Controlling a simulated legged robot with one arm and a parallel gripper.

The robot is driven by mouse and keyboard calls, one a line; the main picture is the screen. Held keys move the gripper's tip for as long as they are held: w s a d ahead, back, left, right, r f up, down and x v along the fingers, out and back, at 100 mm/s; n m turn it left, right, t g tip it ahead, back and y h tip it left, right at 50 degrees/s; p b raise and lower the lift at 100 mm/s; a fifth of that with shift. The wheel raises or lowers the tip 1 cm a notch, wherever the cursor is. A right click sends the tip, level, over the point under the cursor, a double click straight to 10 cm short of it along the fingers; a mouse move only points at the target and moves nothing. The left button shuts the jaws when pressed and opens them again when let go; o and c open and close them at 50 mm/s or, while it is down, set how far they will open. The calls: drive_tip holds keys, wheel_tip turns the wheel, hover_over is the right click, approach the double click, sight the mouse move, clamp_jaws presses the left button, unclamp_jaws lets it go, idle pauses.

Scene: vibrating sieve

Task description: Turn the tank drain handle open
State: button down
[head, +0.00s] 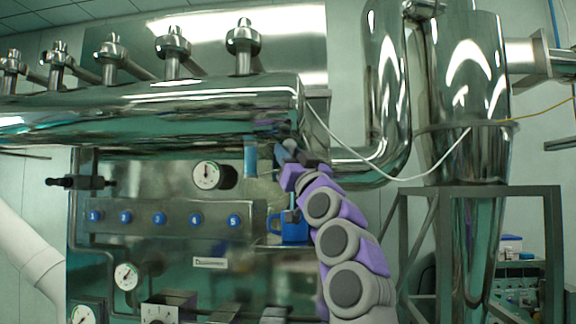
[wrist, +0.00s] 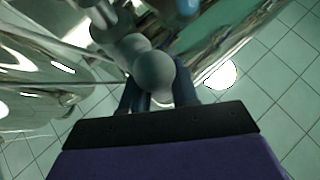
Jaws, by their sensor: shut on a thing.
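The tank (head: 170,105) is a long shiny metal cylinder across the upper left of the head view. My gripper (head: 283,152) is under the tank's right end, at the top of my purple and grey arm. In the wrist view, my gripper's dark blue fingers (wrist: 160,98) are shut on a grey, round-ended drain handle (wrist: 154,72). The handle joins grey pipe-like parts toward the top of that view. My fingers and arm hide most of the handle in the head view. Its exact turn angle cannot be told.
A panel with several blue buttons (head: 160,219) and a gauge (head: 206,175) are left of my arm. A blue cylinder (head: 250,161) hangs just left of my gripper. A metal cone vessel (head: 470,90) on a dark frame (head: 480,190) stands at right.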

drive_tip(key=shift+m+t+h, duration=0.4)
drive_tip(key=shift+m, duration=0.1)
drive_tip(key=c, duration=1.3)
unclamp_jaws()
drive_tip(key=o, duration=0.4)
drive_tip(key=shift+w+a, duration=0.1)
drive_tip(key=shift+w, duration=0.05)
drive_tip(key=shift+c, duration=0.2)
drive_tip(key=shift+b, duration=0.3)
drive_tip(key=shift+b+v, duration=0.7)
drive_tip(key=shift+v, duration=0.05)
drive_tip(key=b+v, duration=1.1)
drive_tip(key=v, duration=0.5)
